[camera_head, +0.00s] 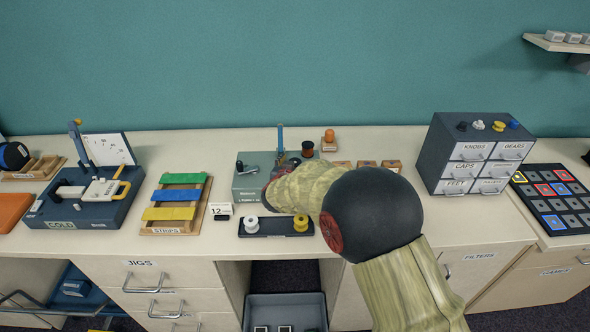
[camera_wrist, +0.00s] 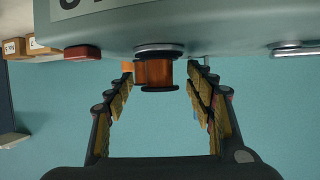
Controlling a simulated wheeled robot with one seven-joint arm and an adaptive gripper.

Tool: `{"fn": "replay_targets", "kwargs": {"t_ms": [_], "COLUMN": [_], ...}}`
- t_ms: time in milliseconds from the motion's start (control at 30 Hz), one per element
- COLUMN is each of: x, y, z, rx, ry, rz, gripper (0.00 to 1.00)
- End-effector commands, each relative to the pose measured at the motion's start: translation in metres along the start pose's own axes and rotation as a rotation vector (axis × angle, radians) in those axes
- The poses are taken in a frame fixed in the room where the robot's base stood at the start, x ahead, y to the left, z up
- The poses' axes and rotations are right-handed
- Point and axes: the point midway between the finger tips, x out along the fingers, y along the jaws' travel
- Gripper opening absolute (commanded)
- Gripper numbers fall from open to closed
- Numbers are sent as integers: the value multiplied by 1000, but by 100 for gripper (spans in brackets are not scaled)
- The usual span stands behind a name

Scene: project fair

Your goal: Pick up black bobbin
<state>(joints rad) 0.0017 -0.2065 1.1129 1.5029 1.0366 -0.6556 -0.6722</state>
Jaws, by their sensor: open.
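A bobbin with black flanges and a copper-brown winding (camera_wrist: 155,73) stands between the fingers of my gripper (camera_wrist: 163,70) in the wrist view. The gripper is open, with a gap on each side of the bobbin. The bobbin meets a silver disc on the grey-green machine, which appears upside down there. In the head view a dark reddish-brown bobbin with black ends (camera_head: 307,148) shows at the machine (camera_head: 247,180); it appears to be the same one. My forearm hides much of the machine and most of my gripper there.
A black tray (camera_head: 275,233) in front holds a white bobbin (camera_head: 251,224) and a yellow bobbin (camera_head: 301,222). A number card (camera_head: 220,211) stands left of it. Small wooden blocks (camera_head: 391,166) lie right of the machine. A drawer cabinet (camera_head: 432,150) stands further right.

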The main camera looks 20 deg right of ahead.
Motion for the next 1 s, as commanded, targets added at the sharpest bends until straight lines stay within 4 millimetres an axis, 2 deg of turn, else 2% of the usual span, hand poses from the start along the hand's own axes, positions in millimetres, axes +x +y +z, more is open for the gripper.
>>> {"fn": "replay_targets", "kwargs": {"t_ms": [267,900,1000], "x": [2,2,2], "y": [0,0,0], "z": [0,0,0], "rx": [0,0,0], "ry": [-1,-1,-1], "rz": [-1,-1,-1], "gripper": [54,17,15]}}
